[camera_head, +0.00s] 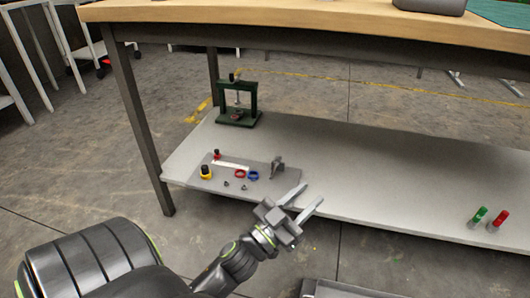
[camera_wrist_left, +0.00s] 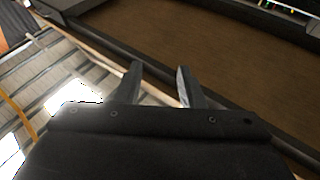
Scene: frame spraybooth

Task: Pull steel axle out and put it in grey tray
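I cannot make out the steel axle for certain. A green press-like frame (camera_head: 222,117) stands at the back left of the low shelf, with a thin silvery upright part (camera_head: 238,98) in its middle. A flat grey board (camera_head: 215,184) on the shelf bears small parts and an upright grey bracket (camera_head: 278,166). A grey tray-like edge (camera_head: 345,291) shows at the bottom of the head view, mostly cut off. My left gripper (camera_head: 313,194) is open and empty near the shelf's front edge, right of the board. Its spread fingers also show in the left wrist view (camera_wrist_left: 158,82). My right gripper is out of view.
The board holds a yellow-and-black part (camera_head: 205,173), a red ring (camera_head: 240,174), a blue ring (camera_head: 253,176) and a white strip (camera_head: 231,166). Green (camera_head: 479,215) and red (camera_head: 498,220) cylinders stand at right. A wooden tabletop (camera_head: 300,14) overhangs. The shelf's middle is clear.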

